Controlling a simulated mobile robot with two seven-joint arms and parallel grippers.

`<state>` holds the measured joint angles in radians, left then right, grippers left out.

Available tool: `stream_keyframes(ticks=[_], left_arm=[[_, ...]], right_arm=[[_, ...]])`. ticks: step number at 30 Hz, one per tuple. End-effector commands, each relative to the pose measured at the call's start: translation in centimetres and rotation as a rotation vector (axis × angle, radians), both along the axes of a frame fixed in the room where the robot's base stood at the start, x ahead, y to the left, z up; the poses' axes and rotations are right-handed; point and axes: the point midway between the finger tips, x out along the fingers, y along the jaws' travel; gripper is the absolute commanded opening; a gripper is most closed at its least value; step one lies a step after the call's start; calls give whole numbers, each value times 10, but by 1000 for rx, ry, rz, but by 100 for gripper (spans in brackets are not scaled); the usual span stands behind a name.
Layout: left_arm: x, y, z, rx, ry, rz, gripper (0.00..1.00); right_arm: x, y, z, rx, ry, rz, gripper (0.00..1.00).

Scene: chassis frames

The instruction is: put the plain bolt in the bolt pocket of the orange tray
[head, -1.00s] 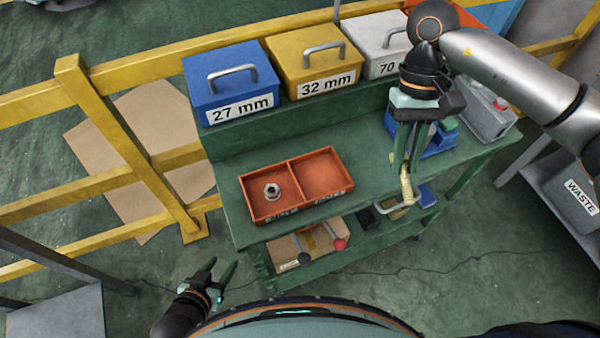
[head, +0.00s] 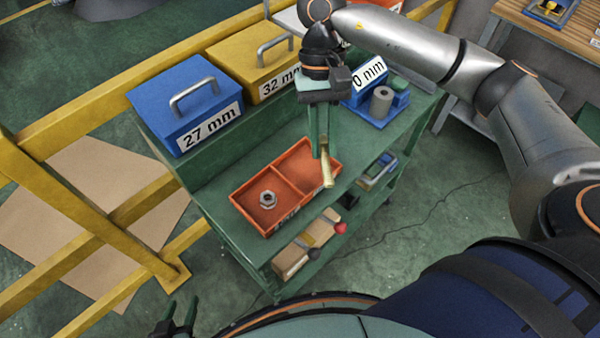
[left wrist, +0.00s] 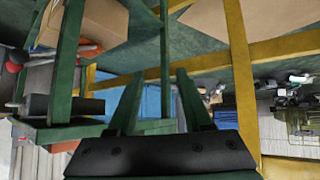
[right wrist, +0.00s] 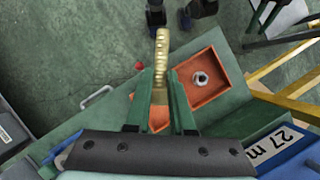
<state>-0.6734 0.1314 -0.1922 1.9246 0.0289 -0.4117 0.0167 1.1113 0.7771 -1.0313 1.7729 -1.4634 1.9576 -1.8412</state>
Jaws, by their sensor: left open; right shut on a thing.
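The orange tray (head: 240,207) lies on the green bench top. Its left compartment holds a steel nut (head: 268,199); its right compartment (head: 300,166) shows no object. The nut also shows in the right wrist view (right wrist: 200,78). My right gripper (head: 321,150) is shut on the brass-coloured bolt (right wrist: 161,60), whose lower end (head: 328,174) hangs by the right end of the tray in the head view. I cannot tell how high above the tray it is. My left gripper (head: 176,318) is open and empty, low in front of the bench; its fingers also show in the left wrist view (left wrist: 160,105).
A blue 27 mm box (head: 185,100) and a yellow 32 mm box (head: 250,62) stand along the back shelf. A blue holder with a grey cylinder (head: 382,100) stands on the bench right of the tray. A cardboard box (head: 290,258) and red-knobbed item sit on the lower shelf.

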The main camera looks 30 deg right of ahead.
Motion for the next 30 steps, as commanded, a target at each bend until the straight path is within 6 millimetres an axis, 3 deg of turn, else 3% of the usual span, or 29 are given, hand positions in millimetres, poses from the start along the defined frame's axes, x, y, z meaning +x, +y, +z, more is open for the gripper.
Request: stream_keyframes(ticks=[1,6,21,30], left_arm=[[1,-2,-14,-2,-2,-3,50],[4,-7,-34,-8,-2,-15,50],[12,-23,-97,-24,-1,-47,50],[14,-28,-111,-29,-1,-58,50]], right_arm=[[-4,-5,-12,2,2,-103,0],[-12,-24,-18,1,0,-483,0],[-49,-77,-19,-10,-13,-1536,0],[-65,-74,-15,-5,-1,-1818,0]])
